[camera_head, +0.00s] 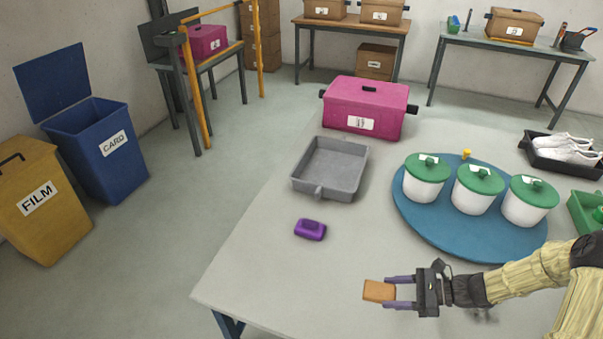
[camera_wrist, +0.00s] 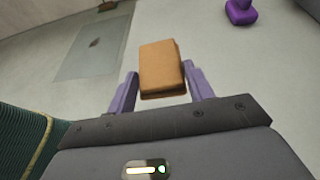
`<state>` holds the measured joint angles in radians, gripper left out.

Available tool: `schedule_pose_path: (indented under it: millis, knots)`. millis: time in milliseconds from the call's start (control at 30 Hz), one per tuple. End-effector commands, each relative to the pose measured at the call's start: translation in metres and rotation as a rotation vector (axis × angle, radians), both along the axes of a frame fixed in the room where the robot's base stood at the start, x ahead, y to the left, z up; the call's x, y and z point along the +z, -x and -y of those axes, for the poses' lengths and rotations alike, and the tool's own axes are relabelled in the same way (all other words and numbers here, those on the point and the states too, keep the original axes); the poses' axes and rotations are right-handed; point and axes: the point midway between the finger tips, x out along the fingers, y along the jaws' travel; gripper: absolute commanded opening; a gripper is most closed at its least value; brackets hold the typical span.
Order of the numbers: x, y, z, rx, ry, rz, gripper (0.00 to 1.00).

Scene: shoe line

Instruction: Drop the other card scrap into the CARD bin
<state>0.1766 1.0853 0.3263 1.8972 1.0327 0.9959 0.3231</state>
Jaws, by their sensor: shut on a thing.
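My gripper (camera_head: 391,292) is shut on a small orange-brown card scrap (camera_head: 377,291). It holds the scrap over the near part of the grey table (camera_head: 262,262). In the wrist view the scrap (camera_wrist: 160,66) sits between the two purple fingers of the gripper (camera_wrist: 160,88). The blue CARD bin (camera_head: 105,165) stands on the floor at the left, with its lid (camera_head: 52,82) raised. Its inside is dark, and I cannot see what lies in it. The bin is well away from my gripper, beyond the table's left edge.
A yellow FILM bin (camera_head: 40,205) stands left of the CARD bin, its lid shut. On the table are a purple object (camera_head: 310,229), a grey tray (camera_head: 329,168), a magenta box (camera_head: 367,106) and a blue round board (camera_head: 420,222) with white, green-lidded pots. Open floor lies between table and bins.

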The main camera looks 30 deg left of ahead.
Motion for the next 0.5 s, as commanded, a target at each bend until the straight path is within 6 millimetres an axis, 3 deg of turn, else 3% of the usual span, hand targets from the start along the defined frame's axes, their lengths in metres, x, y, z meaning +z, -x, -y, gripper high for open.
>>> schedule_pose_path:
  millis: [33, 100, 500]
  knots:
    - [0.014, -0.003, 0.010, -0.048, 0.002, -0.005, 0.30]
    - [0.023, -0.007, 0.025, -0.124, 0.001, -0.007, 0.30]
    - [0.058, -0.024, 0.136, -0.651, 0.001, -0.009, 0.30]
